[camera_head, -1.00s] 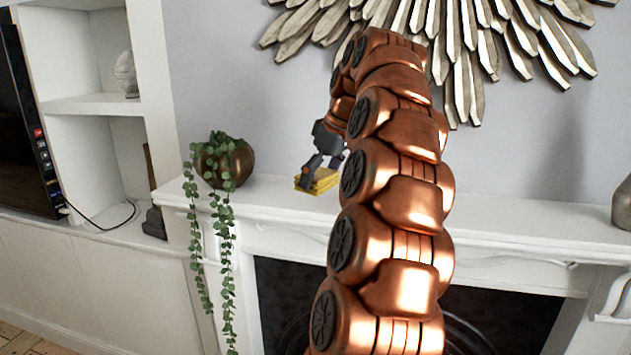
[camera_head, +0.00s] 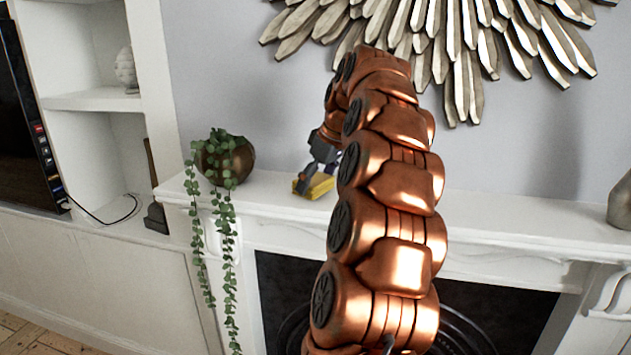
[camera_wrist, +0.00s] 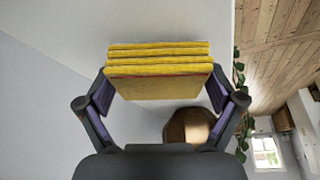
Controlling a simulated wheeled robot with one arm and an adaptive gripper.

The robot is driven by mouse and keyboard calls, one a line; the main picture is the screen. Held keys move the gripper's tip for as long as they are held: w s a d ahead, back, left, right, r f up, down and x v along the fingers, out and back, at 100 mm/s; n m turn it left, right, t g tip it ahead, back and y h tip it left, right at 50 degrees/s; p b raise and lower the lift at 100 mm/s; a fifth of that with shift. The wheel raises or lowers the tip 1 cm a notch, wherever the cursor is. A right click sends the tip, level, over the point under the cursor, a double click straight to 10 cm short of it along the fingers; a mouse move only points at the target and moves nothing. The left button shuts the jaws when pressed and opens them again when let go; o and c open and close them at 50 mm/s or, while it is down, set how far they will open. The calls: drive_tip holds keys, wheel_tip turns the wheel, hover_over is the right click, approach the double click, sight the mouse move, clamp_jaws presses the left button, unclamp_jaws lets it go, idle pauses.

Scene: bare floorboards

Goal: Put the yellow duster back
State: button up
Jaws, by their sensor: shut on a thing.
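The yellow duster (camera_head: 318,187) is a folded stack of yellow cloth at the white mantel shelf, right of the plant pot. In the wrist view the duster (camera_wrist: 160,72) shows its folded layers between my two fingers. My gripper (camera_head: 312,185) is shut on it, one finger at each side; the gripper also shows in the wrist view (camera_wrist: 160,93). The duster is at the mantel top (camera_head: 268,192); I cannot tell whether it touches the surface. My arm hides part of the mantel behind it.
A round bronze pot (camera_head: 228,160) with a trailing plant (camera_head: 222,230) stands close on the left. A grey vase (camera_head: 621,203) is at the far right. A metallic sunburst ornament (camera_head: 450,50) hangs on the wall above.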

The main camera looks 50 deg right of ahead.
drive_tip(key=shift+f, duration=0.35)
drive_tip(key=shift+f, duration=0.15)
drive_tip(key=o, duration=0.9)
drive_tip(key=shift+c, duration=0.2)
